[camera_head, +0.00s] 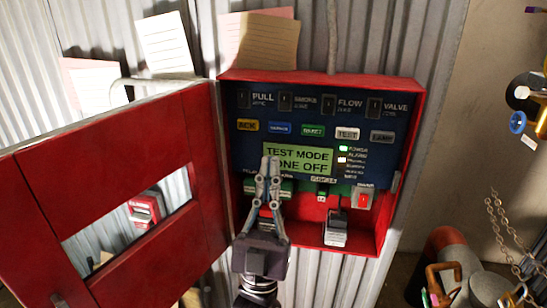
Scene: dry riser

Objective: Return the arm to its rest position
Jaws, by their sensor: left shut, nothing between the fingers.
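My left gripper (269,161) is shut and empty. It points upward in front of the open red control box (410,170), with its fingertips over the left part of the green display (310,157). The display reads "TEST MODE" and a partly covered line ending in "ONE OFF". I cannot tell whether the fingertips touch the panel. My gripper hides part of the row below the display. My right gripper is not in view.
The red box door (95,200) stands open at the left, with a window in it. Papers (165,45) hang on the corrugated wall. At the right are a red pipe (445,250), a hanging chain (503,222) and a blue valve wheel (517,122).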

